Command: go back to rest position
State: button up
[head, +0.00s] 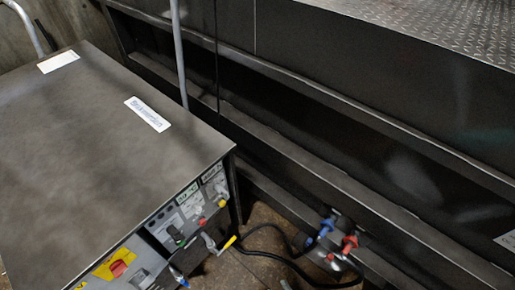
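The waste compactor's dark metal wall (340,150) runs diagonally from the upper left to the lower right in the head view. A dark control cabinet (90,130) stands at the left, with a flat top and a front panel of switches. The panel carries a red knob on a yellow plate (118,268), and other small coloured controls. A blue coupling (322,230) and a red coupling (349,245) sit low on the compactor wall. My gripper is not seen in this view.
Black hoses (285,258) lie on the brown floor between cabinet and wall. A grey vertical pipe (179,60) stands behind the cabinet. A tread-plate surface (440,25) is at the upper right. Little floor shows, only a narrow gap.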

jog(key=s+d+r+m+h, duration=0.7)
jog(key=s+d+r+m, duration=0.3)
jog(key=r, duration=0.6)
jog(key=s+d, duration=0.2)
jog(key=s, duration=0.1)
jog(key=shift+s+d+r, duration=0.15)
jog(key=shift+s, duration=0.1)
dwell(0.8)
